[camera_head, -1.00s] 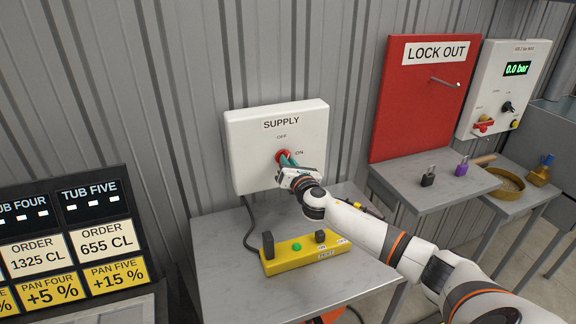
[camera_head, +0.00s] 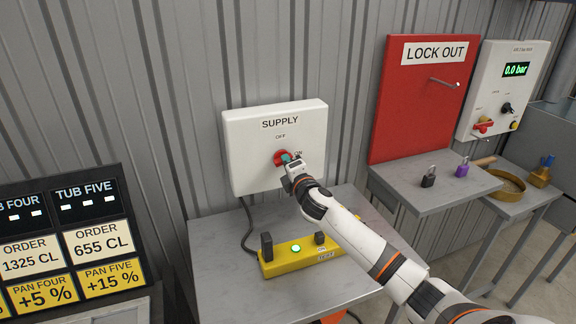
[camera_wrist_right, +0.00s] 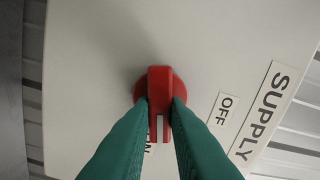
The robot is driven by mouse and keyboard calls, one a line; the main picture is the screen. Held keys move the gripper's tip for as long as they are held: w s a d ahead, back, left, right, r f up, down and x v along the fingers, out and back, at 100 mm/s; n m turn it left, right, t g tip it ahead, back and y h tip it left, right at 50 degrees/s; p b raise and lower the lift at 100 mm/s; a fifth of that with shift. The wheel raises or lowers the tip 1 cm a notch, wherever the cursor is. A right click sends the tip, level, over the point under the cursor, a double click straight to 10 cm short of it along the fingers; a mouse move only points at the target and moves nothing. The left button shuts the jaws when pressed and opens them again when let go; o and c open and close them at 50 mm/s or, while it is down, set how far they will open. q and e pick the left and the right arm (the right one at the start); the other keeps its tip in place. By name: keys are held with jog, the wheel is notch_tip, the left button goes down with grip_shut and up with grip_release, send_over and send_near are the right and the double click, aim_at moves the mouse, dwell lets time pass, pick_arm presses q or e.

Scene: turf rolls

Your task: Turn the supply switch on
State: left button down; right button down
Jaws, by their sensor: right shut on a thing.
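The supply switch is a red rotary handle (camera_head: 280,157) on the white SUPPLY box (camera_head: 250,180) against the wall. My right gripper (camera_head: 289,159) is at the handle from the right, covering part of the ON label. In the right wrist view, the teal fingers of the right gripper (camera_wrist_right: 160,108) are shut on the sides of the red handle (camera_wrist_right: 160,85). My left gripper is not in view.
Below the box, a yellow TEST unit (camera_head: 275,262) with a bright green button (camera_head: 296,248) lies on a grey table (camera_head: 220,285). To the right are a red LOCK OUT board (camera_head: 400,110) and a shelf with a black padlock (camera_head: 428,181) and a purple padlock (camera_head: 462,170).

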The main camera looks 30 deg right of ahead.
jog(key=shift+m, duration=1.5)
jog(key=c, duration=1.4)
grip_release()
jog(key=shift+f, duration=0.1)
jog(key=b+v, duration=0.2)
jog(key=v, duration=1)
